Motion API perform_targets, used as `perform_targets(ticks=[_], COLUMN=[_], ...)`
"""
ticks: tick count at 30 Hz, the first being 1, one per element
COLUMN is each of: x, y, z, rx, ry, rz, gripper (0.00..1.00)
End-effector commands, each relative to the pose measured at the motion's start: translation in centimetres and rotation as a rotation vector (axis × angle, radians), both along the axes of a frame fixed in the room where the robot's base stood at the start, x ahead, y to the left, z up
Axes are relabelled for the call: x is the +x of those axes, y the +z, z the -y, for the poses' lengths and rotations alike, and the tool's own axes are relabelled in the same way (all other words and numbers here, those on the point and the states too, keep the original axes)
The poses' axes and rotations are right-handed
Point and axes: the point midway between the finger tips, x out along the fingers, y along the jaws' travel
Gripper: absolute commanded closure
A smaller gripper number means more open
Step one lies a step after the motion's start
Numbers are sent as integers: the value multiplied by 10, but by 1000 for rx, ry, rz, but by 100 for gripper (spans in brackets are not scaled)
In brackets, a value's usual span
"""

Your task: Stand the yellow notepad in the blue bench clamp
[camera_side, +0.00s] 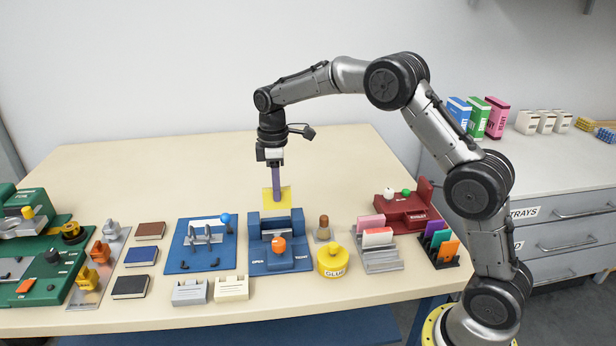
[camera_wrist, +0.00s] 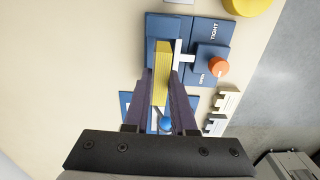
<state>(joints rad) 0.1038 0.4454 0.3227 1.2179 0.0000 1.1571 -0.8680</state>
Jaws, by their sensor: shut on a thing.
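The yellow notepad (camera_side: 284,196) is held upright in my gripper (camera_side: 277,188), at the back edge of the blue bench clamp (camera_side: 267,227) in the side view. In the wrist view the notepad (camera_wrist: 162,62) shows as a narrow yellow edge between the two fingers of my gripper (camera_wrist: 161,88), over the blue clamp (camera_wrist: 160,27). I cannot tell whether its lower edge is between the jaws or above them. The clamp has an orange knob (camera_side: 278,244) on its front, with OPEN and TIGHT marked beside it.
A blue board with metal loops (camera_side: 200,240) lies left of the clamp. A yellow round pot (camera_side: 333,262) and a brown-topped stamp (camera_side: 323,228) stand close on its right. White holders (camera_side: 231,288) stand in front. The table behind the clamp is clear.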

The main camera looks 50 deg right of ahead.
Motion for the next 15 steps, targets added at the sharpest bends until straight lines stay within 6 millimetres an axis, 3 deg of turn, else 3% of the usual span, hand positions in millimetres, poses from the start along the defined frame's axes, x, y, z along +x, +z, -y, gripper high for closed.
perform_targets(ticks=[5,15], x=[0,-1], y=[-11,-39], z=[-11,-10], rx=[0,0], ry=[22,22], rz=[1,0], gripper=[100,100])
